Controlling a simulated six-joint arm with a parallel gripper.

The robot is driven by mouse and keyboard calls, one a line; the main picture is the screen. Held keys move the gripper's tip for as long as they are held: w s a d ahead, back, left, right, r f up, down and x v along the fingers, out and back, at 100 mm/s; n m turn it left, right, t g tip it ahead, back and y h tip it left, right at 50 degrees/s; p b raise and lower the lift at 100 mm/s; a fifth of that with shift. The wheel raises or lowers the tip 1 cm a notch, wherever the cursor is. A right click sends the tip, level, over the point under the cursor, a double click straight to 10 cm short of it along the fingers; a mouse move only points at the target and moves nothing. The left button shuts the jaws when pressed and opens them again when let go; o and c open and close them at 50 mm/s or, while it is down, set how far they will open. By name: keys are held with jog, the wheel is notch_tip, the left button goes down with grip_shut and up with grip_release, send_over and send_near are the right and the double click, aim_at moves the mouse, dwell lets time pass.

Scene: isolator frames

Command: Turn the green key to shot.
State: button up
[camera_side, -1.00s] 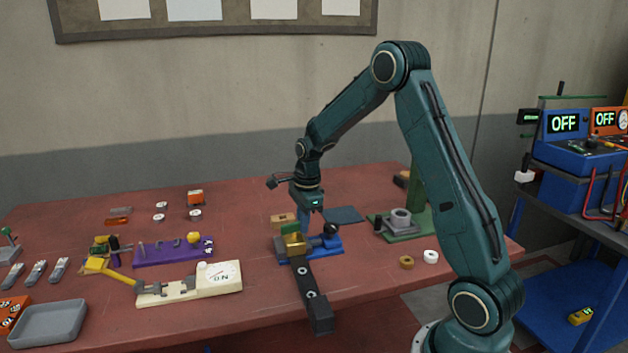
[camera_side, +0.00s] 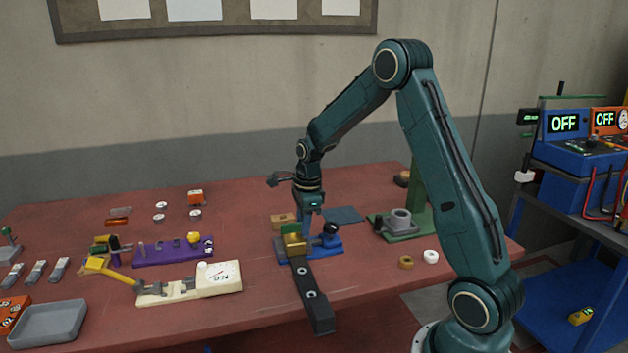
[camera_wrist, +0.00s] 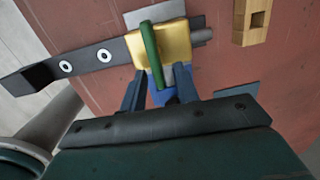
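The green key (camera_side: 291,228) sits on a brass block (camera_side: 295,245) on a blue base (camera_side: 325,246). In the wrist view the key (camera_wrist: 151,55) is a narrow green bar lying across the brass block (camera_wrist: 176,45). My gripper (camera_side: 309,212) is just above the blue base, behind the key in the side view. In the wrist view my gripper (camera_wrist: 160,90) is open, with its two fingers apart and the key's near end between them in the picture. I cannot tell whether either finger touches the key. No shot marking is readable.
A dark bar (camera_side: 308,282) with two white rings runs from the block over the table's front edge. A black knob (camera_side: 331,229) stands on the blue base. A wooden block (camera_side: 283,220) lies behind it. A green stand (camera_side: 398,228) is at right, a cream gauge fixture (camera_side: 218,277) at left.

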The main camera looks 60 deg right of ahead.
jog(key=shift+r, duration=0.15)
notch_tip(320, 180, up, 14)
jog(key=s, duration=0.1)
jog(key=shift+s+f, duration=0.25)
jog(key=shift+s, duration=0.05)
dwell(0.4)
jog(key=shift+a, duration=0.1)
jog(key=s+a+r+n+t, duration=0.2)
jog(key=s+a+r+n, duration=0.5)
jog(key=s+a+n, duration=0.45)
jog(key=s+a+f+n+t, duration=0.2)
jog(key=s+a+n, duration=0.6)
jog(key=s+n, duration=0.3)
jog(key=shift+s+f+n, duration=0.2)
jog(key=shift+f+n, duration=0.1)
jog(key=shift+n, duration=1.95)
